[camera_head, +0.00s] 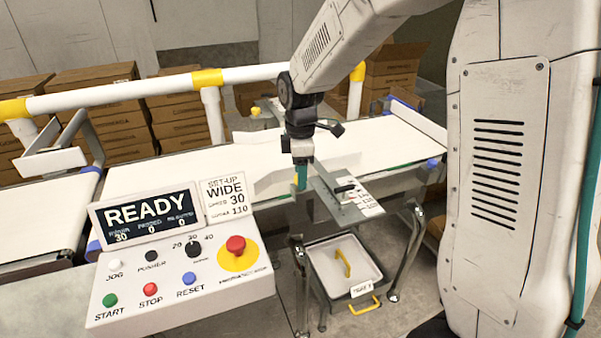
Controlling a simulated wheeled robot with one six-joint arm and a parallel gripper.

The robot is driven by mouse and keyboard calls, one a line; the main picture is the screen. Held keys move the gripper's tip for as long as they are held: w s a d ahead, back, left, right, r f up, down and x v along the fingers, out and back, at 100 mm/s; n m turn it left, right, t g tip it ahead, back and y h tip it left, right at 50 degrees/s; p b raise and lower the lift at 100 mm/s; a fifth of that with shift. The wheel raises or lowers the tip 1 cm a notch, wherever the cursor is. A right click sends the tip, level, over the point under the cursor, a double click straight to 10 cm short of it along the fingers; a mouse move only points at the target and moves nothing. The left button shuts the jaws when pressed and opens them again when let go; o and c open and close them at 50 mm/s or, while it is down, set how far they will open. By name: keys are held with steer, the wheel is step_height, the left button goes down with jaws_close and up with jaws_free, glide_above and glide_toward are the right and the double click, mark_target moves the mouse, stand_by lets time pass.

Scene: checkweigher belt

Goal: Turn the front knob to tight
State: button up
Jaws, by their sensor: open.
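My gripper (301,178) reaches down over the near edge of the white belt, its teal fingertips low beside a grey metal bracket (328,186). The gripper is open; nothing shows held in it. A small black handle or pointer (345,188) lies on the bracket, beside a white scale card (363,198) with red and black marks. I cannot tell whether this black piece is the front knob or whether the knob is hidden behind my fingers. Its tight or loose state is not readable. A small yellow part (255,111) shows at the belt's far side.
The control box (180,285) with buttons, a selector and a red stop button stands at the front left, below a READY display (150,215). A tray (343,268) with a yellow handle sits below the belt (205,168). A white rail (120,90) and cartons stand behind.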

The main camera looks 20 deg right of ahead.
steer(key=shift+f, duration=0.3)
steer(key=c, duration=1)
steer(key=shift+o, duration=0.2)
